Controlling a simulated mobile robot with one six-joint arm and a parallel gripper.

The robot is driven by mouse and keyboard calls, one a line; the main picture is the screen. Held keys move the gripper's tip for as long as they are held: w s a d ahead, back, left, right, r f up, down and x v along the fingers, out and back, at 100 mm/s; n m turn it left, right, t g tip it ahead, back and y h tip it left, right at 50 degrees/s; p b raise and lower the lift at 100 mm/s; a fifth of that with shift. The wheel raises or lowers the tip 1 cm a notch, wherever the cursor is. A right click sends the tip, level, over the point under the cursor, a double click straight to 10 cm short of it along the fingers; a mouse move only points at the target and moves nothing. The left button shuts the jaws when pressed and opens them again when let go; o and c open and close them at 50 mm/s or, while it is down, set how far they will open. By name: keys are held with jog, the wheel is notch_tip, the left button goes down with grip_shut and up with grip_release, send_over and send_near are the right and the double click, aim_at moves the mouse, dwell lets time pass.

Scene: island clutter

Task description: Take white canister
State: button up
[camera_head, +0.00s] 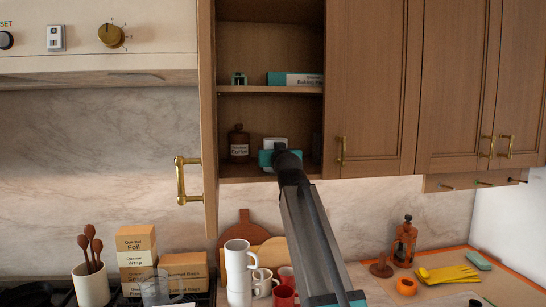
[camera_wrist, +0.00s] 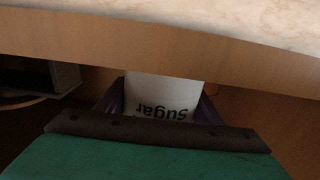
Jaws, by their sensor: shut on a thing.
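The white canister (camera_head: 274,143) stands on the lower shelf of the open wall cabinet, mostly hidden behind my gripper in the head view. The wrist view shows its white side with the word "Sugar" upside down (camera_wrist: 162,97). My gripper (camera_head: 279,158) reaches up into the cabinet. In the wrist view its two dark fingers (camera_wrist: 160,108) lie on either side of the canister, shut on it. I cannot tell whether its base touches the shelf.
A brown bottle (camera_head: 238,143) stands left of the canister. A middle shelf (camera_head: 255,89) above holds a teal-and-white box (camera_head: 296,79). The open cabinet door (camera_head: 208,120) is at the left. Mugs (camera_head: 240,265) and boxes (camera_head: 136,240) crowd the counter below.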

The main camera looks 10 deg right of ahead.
jog(key=shift+r, duration=0.15)
jog(key=shift+r+b, duration=1)
jog(key=shift+r, duration=0.65)
jog(key=shift+s, duration=0.7)
jog(key=s+r+b, duration=0.1)
jog(key=s+b, duration=0.3)
jog(key=s, duration=1)
jog(key=shift+s+r+b, duration=0.2)
jog(key=shift+s+b, duration=0.1)
